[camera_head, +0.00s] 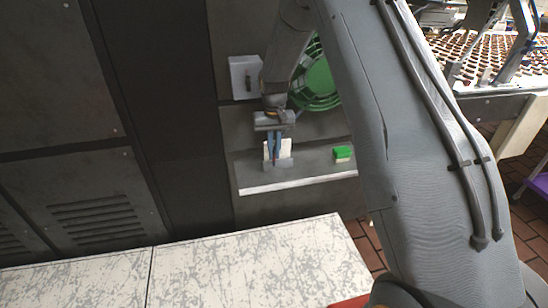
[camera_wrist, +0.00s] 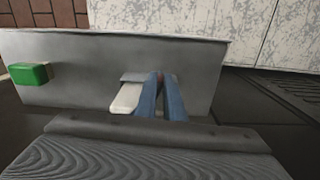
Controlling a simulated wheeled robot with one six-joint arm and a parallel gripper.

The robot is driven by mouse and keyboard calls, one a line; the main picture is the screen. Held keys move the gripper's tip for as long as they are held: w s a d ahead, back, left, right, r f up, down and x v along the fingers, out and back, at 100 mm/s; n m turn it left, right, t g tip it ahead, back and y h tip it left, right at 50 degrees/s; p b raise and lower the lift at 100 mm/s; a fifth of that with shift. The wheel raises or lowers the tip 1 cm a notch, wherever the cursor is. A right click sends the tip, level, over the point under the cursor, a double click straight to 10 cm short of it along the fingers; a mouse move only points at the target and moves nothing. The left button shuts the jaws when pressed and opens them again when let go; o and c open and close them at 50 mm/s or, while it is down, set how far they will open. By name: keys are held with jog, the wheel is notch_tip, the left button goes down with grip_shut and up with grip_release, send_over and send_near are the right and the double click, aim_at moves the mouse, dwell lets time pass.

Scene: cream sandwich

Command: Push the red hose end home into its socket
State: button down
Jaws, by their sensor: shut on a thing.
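My gripper (camera_head: 274,156) has its blue fingers pointing down at a small grey block (camera_head: 283,163) on the grey shelf. It also shows in the wrist view (camera_wrist: 161,78). A thin sliver of red, which I take for the hose end (camera_wrist: 161,74), shows between the fingertips; the fingers are shut on it and hide most of it. The grey block (camera_wrist: 133,77) and a white piece (camera_wrist: 126,98) are right beside the fingers. I cannot make out the socket opening or how deep the red end sits.
The grey shelf (camera_head: 310,169) has a pale front edge. A green block (camera_head: 343,152) lies on its right part. A white speckled worktop (camera_head: 230,265) is in front.

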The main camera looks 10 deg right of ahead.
aim_at(274, 165)
notch_tip(274, 165, down, 2)
jog(key=shift+f+p, duration=0.25)
jog(key=shift+p, duration=0.2)
jog(key=shift+w+f+p, duration=0.2)
jog(key=shift+f+p, duration=0.15)
jog(key=shift+f, duration=0.2)
jog(key=shift+f, duration=0.2)
jog(key=c, duration=1.9)
grip_release()
jog(key=shift+o, duration=0.2)
jog(key=shift+r, duration=0.1)
